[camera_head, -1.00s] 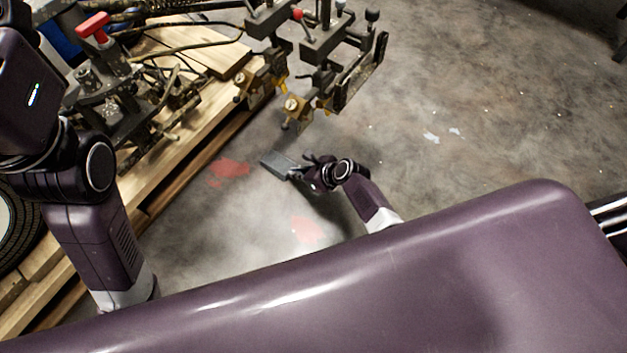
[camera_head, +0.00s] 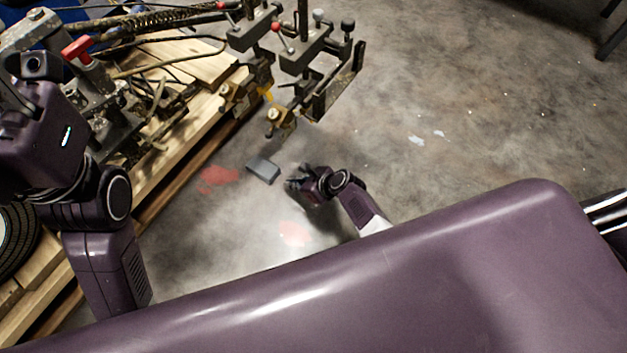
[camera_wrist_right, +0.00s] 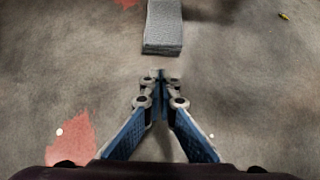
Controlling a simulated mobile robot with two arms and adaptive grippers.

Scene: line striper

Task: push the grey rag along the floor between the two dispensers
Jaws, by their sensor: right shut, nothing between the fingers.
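The grey rag (camera_head: 263,171) lies on the floor as a flat, folded rectangle, just below the nearer dispenser and right of a red floor stain. It also shows at the top of the right wrist view (camera_wrist_right: 163,28). The two dispensers, a farther one (camera_head: 238,97) and a nearer one (camera_head: 281,119), are brass-coloured fittings hanging from the striper's frame. My right gripper (camera_head: 292,184) is low over the floor, to the right of the rag. Its fingers are shut and empty, and the wrist view (camera_wrist_right: 161,76) shows a gap of bare floor between fingertips and rag. My left arm shows at the left, its fingers out of view.
Wooden planks (camera_head: 190,150) run diagonally at the left, with hoses and machine parts above. A black bracket (camera_head: 335,88) hangs right of the dispensers. Red stains (camera_head: 220,175) mark the floor. The floor at the right is open, with small white scraps (camera_head: 416,140).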

